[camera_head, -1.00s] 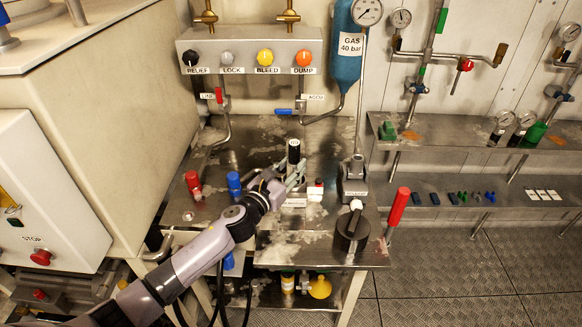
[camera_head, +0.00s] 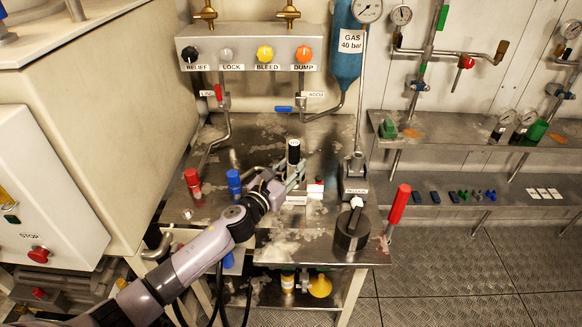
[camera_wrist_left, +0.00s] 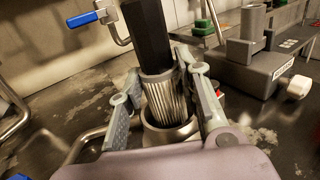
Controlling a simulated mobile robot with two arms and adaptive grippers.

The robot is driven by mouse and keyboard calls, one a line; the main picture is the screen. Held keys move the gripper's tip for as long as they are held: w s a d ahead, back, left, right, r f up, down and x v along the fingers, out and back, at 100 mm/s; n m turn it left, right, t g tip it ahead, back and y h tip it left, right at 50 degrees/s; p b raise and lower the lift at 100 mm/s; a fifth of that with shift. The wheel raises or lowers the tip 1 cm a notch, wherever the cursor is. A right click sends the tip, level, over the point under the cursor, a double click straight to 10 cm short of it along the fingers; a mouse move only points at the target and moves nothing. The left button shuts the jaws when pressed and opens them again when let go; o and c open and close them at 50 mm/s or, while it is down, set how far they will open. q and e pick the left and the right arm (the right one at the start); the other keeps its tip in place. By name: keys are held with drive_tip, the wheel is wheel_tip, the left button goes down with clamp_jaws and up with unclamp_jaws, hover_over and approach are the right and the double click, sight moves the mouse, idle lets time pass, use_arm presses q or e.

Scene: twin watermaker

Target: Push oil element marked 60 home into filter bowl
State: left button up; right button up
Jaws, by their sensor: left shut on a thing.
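The oil element (camera_wrist_left: 164,98) has a pleated silver body under a black top; its black top also shows in the head view (camera_head: 293,151). It stands upright with its lower end inside the round metal filter bowl (camera_wrist_left: 168,136), and part of the pleats shows above the rim. My left gripper (camera_wrist_left: 168,84) is shut on the element, one finger on each side, just above the bowl. In the head view the left gripper (camera_head: 292,176) hides most of the bowl. No 60 marking is readable. My right gripper is out of view.
Red (camera_head: 193,184) and blue (camera_head: 234,184) capped items stand left of the gripper. A dark round block with a knob (camera_head: 351,231) and a red handle (camera_head: 398,205) are at front right. A blue-handled valve (camera_wrist_left: 88,17) is behind the element.

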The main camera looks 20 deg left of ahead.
use_arm(q)
drive_tip(key=shift+f+b, duration=1.25)
drive_tip(key=shift+f, duration=0.15)
drive_tip(key=o, duration=1)
drive_tip(key=shift+s+f, duration=0.1)
drive_tip(key=shift+c, duration=0.2)
drive_tip(key=shift+o, duration=0.5)
drive_tip(key=shift+f, duration=0.1)
drive_tip(key=shift+s+d, duration=0.1)
drive_tip(key=v, duration=1.1)
drive_tip(key=shift+s+a+r, duration=0.3)
drive_tip(key=shift+a, duration=0.05)
